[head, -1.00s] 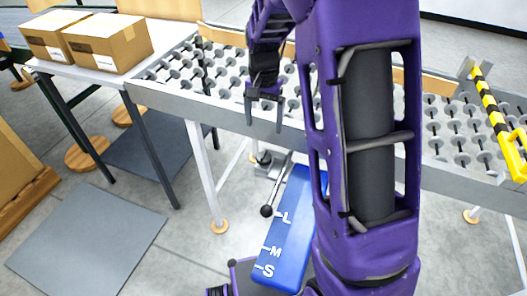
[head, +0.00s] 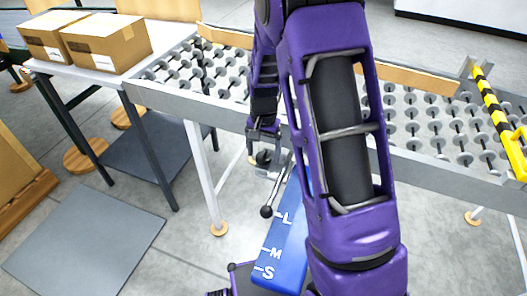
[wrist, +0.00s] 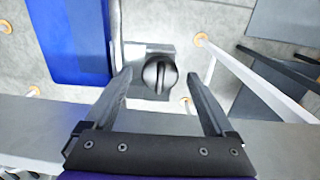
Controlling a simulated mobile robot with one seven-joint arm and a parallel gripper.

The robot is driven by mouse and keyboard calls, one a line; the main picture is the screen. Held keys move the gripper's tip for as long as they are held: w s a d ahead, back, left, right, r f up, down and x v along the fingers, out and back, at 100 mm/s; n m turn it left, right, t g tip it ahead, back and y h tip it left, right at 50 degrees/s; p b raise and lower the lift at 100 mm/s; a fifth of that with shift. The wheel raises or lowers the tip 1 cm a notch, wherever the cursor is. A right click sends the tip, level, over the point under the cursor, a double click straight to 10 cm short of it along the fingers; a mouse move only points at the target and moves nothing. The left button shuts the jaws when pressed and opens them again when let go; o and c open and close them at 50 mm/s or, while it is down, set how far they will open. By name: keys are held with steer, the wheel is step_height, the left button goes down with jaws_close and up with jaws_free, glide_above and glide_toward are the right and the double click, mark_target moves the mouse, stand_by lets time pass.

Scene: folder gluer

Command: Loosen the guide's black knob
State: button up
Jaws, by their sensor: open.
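The black knob (wrist: 160,74) shows in the wrist view as a round, dark knob with a raised bar across its top, on a grey metal block (wrist: 150,50). In the head view the knob (head: 263,157) is small and partly hidden by my gripper. My gripper (head: 263,142) is open and empty, pointing down above the knob. In the wrist view its two fingers (wrist: 158,76) stand apart on either side of the knob's outline. I cannot tell how far above it the tips are. A blue board (head: 287,232) marked L, M and S lies beside the block.
A lever with a black ball end (head: 267,211) stands close to the knob. The roller conveyor's grey side rail (head: 170,98) runs just behind my gripper. White legs (head: 204,165) stand to the left. Cardboard boxes (head: 108,45) sit on the left table.

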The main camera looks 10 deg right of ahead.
steer(key=c, duration=1.4)
steer(key=shift+n, duration=0.4)
steer(key=n, duration=0.3)
steer(key=shift+n, duration=0.3)
steer(key=n, duration=0.4)
steer(key=shift+n, duration=0.3)
steer(key=n+p, duration=0.1)
steer(key=n, duration=0.3)
steer(key=shift+r, duration=0.1)
steer(key=shift+n+p, duration=0.65)
steer(key=shift+n, duration=1.55)
